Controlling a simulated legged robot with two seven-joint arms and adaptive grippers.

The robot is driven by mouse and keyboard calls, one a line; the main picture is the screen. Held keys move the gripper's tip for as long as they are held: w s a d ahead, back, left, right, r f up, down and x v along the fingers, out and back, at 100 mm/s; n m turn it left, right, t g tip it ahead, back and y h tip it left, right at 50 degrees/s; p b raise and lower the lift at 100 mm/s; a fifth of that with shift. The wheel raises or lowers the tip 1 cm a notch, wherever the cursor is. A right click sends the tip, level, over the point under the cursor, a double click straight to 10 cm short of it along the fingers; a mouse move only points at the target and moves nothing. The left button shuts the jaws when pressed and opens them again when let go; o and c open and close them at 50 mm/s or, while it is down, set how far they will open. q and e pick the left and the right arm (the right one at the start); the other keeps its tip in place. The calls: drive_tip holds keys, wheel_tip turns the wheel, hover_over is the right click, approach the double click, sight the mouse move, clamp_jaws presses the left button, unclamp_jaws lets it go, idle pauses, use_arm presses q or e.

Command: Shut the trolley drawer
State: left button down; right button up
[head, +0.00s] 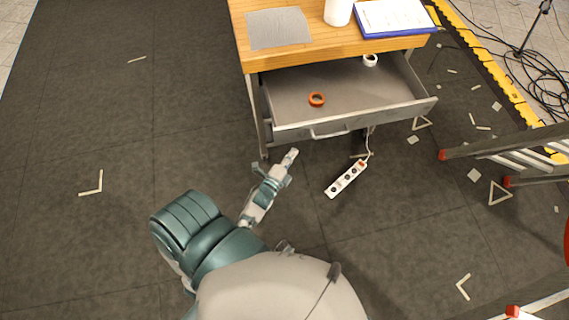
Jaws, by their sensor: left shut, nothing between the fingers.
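The trolley (320,55) has a wooden top and a grey metal frame. Its drawer (365,93) is pulled well out toward me. An orange tape roll (317,99) and a white tape roll (370,60) lie inside it. A bar handle (330,133) runs along the middle of the drawer front. My left gripper (292,156) is shut and empty. In the picture it is just below the left part of the drawer front, and I cannot tell whether they touch. My right gripper is not in view.
On the trolley top are a grey cloth (278,28), a white cylinder (338,10) and a blue clipboard (393,17). A power strip (346,179) lies on the floor below the drawer.

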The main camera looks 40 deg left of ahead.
sight(298, 134)
use_arm(q)
drive_tip(key=w+a, duration=0.1)
drive_tip(key=w, duration=0.2)
drive_tip(key=w+a, duration=0.1)
drive_tip(key=shift+w+a, duration=0.35)
drive_tip(key=shift+w, duration=0.05)
drive_tip(key=shift+a, duration=0.35)
drive_tip(key=shift+w, duration=0.1)
